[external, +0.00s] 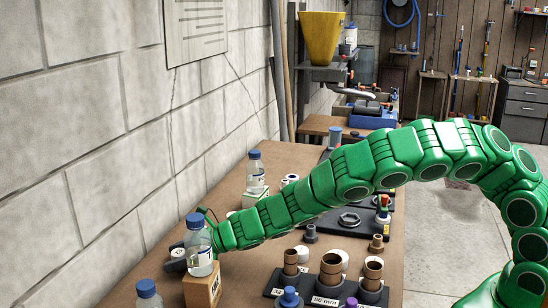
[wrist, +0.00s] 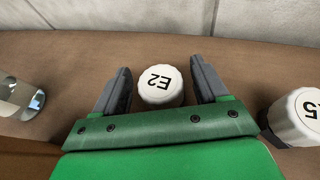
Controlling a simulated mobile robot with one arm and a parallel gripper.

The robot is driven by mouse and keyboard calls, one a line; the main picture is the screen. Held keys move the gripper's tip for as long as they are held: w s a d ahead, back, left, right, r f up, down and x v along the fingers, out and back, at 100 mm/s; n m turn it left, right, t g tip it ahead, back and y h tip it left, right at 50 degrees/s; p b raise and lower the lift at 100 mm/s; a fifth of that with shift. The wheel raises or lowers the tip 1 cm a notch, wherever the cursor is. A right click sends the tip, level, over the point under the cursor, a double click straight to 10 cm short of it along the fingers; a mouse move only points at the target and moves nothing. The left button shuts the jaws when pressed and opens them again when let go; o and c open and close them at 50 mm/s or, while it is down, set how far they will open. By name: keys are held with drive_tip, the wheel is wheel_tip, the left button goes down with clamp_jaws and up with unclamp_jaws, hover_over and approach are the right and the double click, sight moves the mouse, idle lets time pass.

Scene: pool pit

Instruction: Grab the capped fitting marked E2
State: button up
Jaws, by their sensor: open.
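The capped fitting marked E2 (wrist: 160,84) has a round white cap with black lettering, upside down in the wrist view. It stands on the brown bench between the two dark fingers of my gripper (wrist: 160,88). The fingers are spread, one on each side, with a small gap to the cap on the right and left. In the external view my gripper (external: 178,256) is low over the bench's wall side, partly hidden behind a bottle, and the E2 fitting cannot be made out there.
Another white-capped fitting (wrist: 298,112), its label ending in 5, stands right of my gripper. A clear bottle (wrist: 20,98) is at left. In the external view a blue-capped bottle (external: 199,246) stands on a wooden block (external: 202,288). A black pipe holder (external: 325,296) is to the right. The wall is close behind.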

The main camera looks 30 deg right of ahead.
drive_tip(key=shift+w+a+f, duration=0.25)
drive_tip(key=shift+a, duration=0.2)
drive_tip(key=c, duration=1.1)
